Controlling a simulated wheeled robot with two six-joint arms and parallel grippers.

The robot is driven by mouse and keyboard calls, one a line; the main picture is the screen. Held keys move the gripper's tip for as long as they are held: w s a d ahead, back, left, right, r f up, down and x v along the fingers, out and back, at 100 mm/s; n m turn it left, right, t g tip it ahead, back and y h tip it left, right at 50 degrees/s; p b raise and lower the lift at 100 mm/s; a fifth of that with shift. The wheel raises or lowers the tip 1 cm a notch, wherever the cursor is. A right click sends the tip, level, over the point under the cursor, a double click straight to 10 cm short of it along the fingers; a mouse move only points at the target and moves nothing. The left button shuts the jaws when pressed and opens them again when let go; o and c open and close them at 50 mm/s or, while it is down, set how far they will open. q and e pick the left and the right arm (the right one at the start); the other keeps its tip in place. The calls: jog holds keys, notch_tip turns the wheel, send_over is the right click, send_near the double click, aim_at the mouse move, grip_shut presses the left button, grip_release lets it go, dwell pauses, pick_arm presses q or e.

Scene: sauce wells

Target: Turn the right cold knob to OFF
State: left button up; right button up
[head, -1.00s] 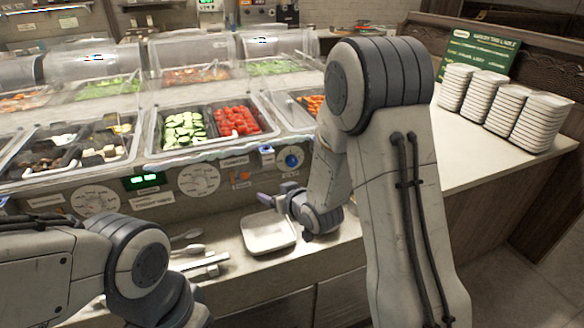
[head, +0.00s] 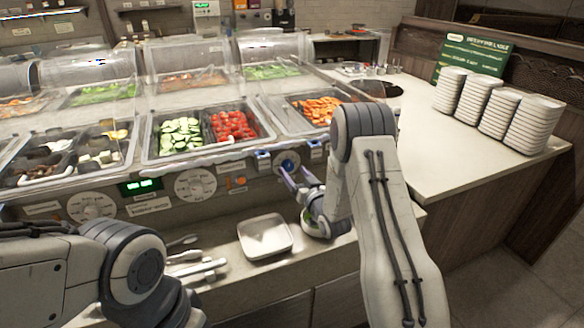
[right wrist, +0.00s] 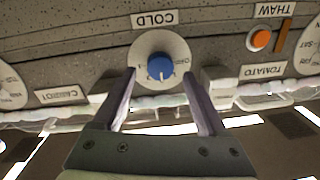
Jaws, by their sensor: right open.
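The cold knob is a blue knob on a round white dial. In the head view the knob (head: 287,166) is on the front panel below the food wells, and my right gripper (head: 297,177) is right in front of it. In the right wrist view the blue knob (right wrist: 160,66) sits between the two fingers of the gripper (right wrist: 160,90), under an upside-down COLD label (right wrist: 155,19). The fingers are open, one on each side of the dial, and not closed on the knob. My left gripper is out of view; only its arm shows at lower left.
An orange button (right wrist: 261,39) with a THAW label is beside the dial in the wrist view. A white tray (head: 282,248) lies on the shelf below, with utensils (head: 200,268) to its left. Plate stacks (head: 490,105) stand on the right counter.

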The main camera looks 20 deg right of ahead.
jog(key=shift+w+a, duration=0.1)
jog(key=shift+w, duration=0.9)
jog(key=shift+c, duration=0.3)
grip_shut()
jog(key=shift+f+n+b, duration=0.2)
jog(key=shift+n+b, duration=0.7)
jog(key=shift+b, duration=0.1)
jog(key=n+b, duration=0.4)
jog(key=b, duration=0.1)
jog(key=n+b, duration=0.9)
jog(key=b, duration=0.2)
jog(key=shift+a+f+g+h, duration=0.1)
jog(key=shift+a+g+h, duration=0.15)
jog(key=shift+g+h, duration=0.05)
jog(key=shift+n+b, duration=1.3)
jog(key=shift+b, duration=0.1)
jog(key=shift+r, duration=0.2)
